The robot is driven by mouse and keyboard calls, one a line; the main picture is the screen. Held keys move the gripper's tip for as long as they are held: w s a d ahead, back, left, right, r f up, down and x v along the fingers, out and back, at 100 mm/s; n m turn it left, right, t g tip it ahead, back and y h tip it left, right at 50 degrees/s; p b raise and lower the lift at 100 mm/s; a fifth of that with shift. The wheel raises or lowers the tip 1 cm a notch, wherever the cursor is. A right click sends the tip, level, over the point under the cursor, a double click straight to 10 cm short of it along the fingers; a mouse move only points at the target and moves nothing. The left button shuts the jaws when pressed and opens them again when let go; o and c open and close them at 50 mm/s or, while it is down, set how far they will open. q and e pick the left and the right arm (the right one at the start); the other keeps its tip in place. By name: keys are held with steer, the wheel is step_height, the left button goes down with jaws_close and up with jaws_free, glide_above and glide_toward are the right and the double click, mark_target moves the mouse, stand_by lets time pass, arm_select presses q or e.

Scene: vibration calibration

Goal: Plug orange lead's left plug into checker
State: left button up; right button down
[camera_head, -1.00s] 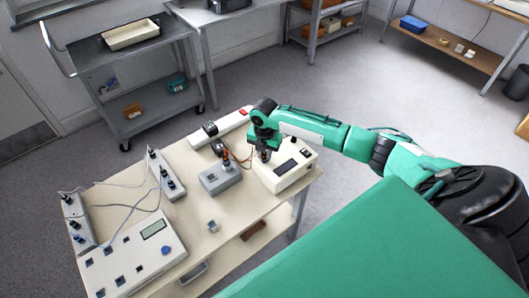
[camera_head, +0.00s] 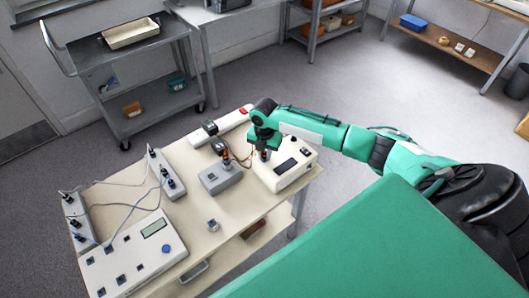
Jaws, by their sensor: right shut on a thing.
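My right gripper (camera_head: 264,144) points down over the left part of a white box with a dark window (camera_head: 287,166), likely the checker. It is shut on a small dark plug (camera_head: 265,155), mostly hidden by the fingers. I cannot tell whether the plug's tip is in a socket or just above the box. A thin reddish-orange lead (camera_head: 240,158) runs from near the gripper to the left. An orange-and-dark plug (camera_head: 226,158) stands upright on a small grey box (camera_head: 220,177) left of the checker. My left gripper is not in view.
A larger white instrument with a display (camera_head: 132,256) lies at the table's front left. Grey strips with dark plugs and grey leads (camera_head: 166,175) stand behind it. A white strip with a red switch (camera_head: 220,127) lies at the back.

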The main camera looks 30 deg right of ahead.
steer(key=shift+m+p, duration=2.4)
steer(key=shift+m, duration=0.4)
steer(key=shift+m+p, duration=2.2)
steer(key=shift+m, duration=1)
steer(key=c, duration=1.2)
jaws_free()
steer(key=shift+r+p, duration=2.35)
steer(key=shift+r, duration=0.2)
